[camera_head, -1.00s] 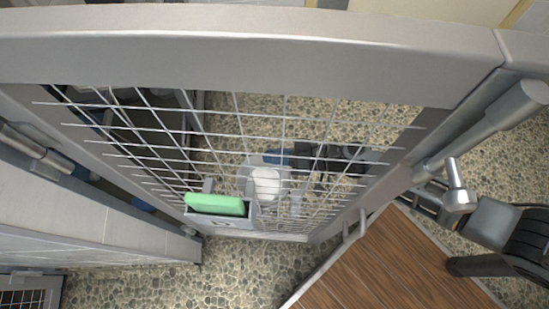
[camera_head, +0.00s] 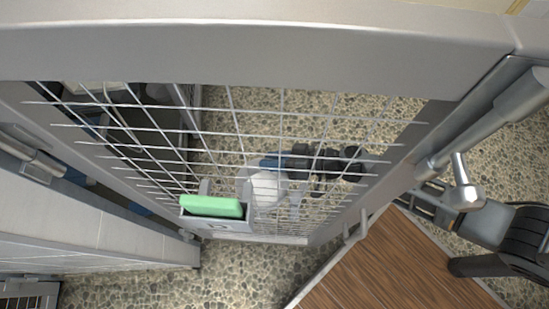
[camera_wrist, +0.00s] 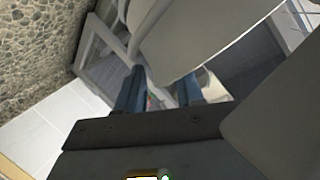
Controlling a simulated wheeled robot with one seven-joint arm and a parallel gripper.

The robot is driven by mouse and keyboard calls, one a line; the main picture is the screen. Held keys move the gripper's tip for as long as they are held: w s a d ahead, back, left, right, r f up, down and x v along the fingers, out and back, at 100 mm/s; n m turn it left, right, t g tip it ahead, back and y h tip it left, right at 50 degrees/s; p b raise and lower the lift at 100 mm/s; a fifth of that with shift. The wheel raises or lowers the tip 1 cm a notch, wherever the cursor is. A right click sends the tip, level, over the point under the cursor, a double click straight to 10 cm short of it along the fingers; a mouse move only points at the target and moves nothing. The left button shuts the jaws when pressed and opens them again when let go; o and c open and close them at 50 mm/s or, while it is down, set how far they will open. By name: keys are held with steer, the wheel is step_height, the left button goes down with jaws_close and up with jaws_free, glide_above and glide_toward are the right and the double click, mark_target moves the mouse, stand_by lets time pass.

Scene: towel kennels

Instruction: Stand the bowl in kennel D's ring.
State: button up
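A grey-framed wire mesh door (camera_head: 270,60) fills the head view. It carries a small holder with a green block (camera_head: 211,206) and a label (camera_head: 217,226) too small to read surely. A metal latch with a knob (camera_head: 468,196) is on its right side. My gripper (camera_head: 432,204) is beside the latch, partly hidden by it. In the wrist view, the two dark blue fingers of my gripper (camera_wrist: 158,88) stand apart, with a grey bar (camera_wrist: 143,45) near them; I cannot tell if they touch it. I cannot make out the bowl or the ring.
A brown wooden top (camera_head: 375,265) lies at lower right, close to the door. A pale kennel wall (camera_head: 85,235) stands at left. Pebbled floor (camera_head: 240,275) is open between them. A pale round thing (camera_head: 265,186) and dark shapes show behind the mesh.

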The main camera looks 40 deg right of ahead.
steer(key=shift+r, duration=0.1)
steer(key=shift+s+d+r, duration=0.1)
steer(key=shift+s+d, duration=0.15)
steer(key=p+v, duration=0.1)
steer(key=v, duration=1)
steer(key=shift+p, duration=0.4)
steer(key=shift+s, duration=0.2)
